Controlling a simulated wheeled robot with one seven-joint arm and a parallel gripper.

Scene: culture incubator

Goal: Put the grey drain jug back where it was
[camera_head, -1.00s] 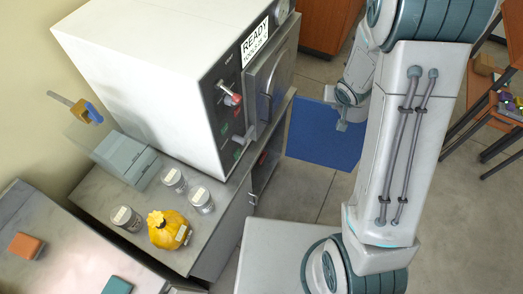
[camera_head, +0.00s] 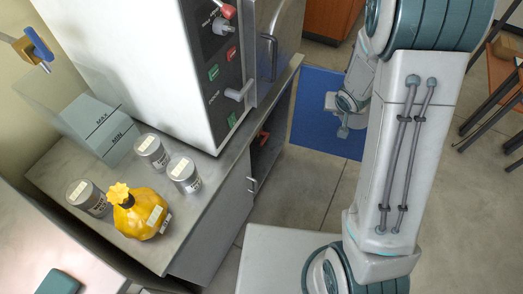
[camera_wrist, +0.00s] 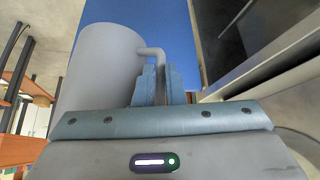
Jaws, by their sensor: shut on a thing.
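The grey drain jug (camera_wrist: 100,65) fills the left of the wrist view, its handle (camera_wrist: 150,50) on its right side. My gripper (camera_wrist: 165,82) is shut on that handle, with the two fingers close together around it. In the head view my gripper (camera_head: 343,131) hangs low over the blue floor mat (camera_head: 310,120), to the right of the incubator bench. The jug cannot be made out in the head view. The incubator (camera_head: 190,70) stands on the bench at upper left.
The cabinet (camera_head: 225,215) under the incubator has an open bay at its right, with a red item (camera_head: 263,138) inside. A yellow bottle (camera_head: 142,215), several labelled jars (camera_head: 184,172) and a MAX/MIN tank (camera_head: 98,128) crowd the bench. The floor around the mat is clear.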

